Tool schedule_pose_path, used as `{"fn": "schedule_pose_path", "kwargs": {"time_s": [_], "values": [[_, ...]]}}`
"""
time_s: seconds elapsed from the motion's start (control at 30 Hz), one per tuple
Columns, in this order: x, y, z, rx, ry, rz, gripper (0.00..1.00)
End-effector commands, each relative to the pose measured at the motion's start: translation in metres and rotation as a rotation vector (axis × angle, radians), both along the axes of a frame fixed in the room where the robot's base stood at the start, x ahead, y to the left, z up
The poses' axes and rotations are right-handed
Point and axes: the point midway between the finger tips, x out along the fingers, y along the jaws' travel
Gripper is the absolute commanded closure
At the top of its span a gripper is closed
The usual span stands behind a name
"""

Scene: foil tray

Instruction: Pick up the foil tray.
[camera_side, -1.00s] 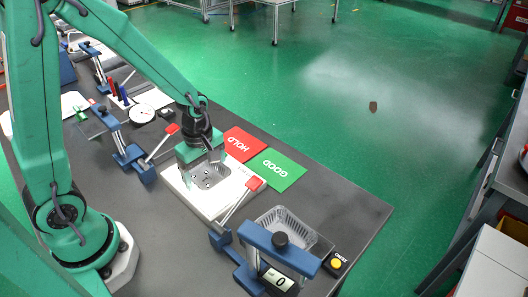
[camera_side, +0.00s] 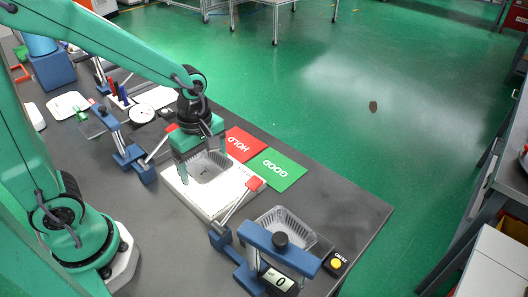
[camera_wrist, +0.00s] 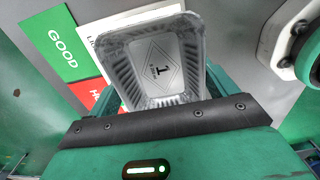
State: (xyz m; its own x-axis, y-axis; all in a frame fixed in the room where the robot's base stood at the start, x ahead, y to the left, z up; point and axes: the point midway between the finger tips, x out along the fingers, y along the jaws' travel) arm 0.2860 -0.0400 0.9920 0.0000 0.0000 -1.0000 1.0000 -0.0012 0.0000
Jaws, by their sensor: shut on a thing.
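The foil tray (camera_side: 208,168) is a silvery, rectangular tray with ribbed walls, over the white board (camera_side: 222,207) in the side view. In the wrist view the foil tray (camera_wrist: 165,60) fills the upper middle, with a dark diamond mark on its floor. My gripper (camera_side: 201,149) is shut on the tray's rim on the side away from the board's front corner. In the wrist view my gripper's dark edge (camera_wrist: 150,118) crosses the tray's near rim and hides part of it. I cannot tell how far the tray is above the board.
A red HOLD card (camera_side: 243,143) and green GOOD card (camera_side: 276,170) lie beyond the board. A second, clear tray (camera_side: 285,226) sits by a blue press (camera_side: 277,244) at the front right.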

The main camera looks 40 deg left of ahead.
Motion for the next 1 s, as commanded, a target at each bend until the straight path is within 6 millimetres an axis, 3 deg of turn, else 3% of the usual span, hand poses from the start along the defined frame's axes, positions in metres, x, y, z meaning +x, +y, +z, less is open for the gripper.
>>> {"fn": "schedule_pose_path", "kwargs": {"time_s": [0.4, 1.0], "values": [[-0.028, -0.048, 0.033, -0.001, -0.002, -0.004, 0.4], [-0.036, -0.06, 0.042, 0.0, 0.0, 0.001, 0.4]]}}
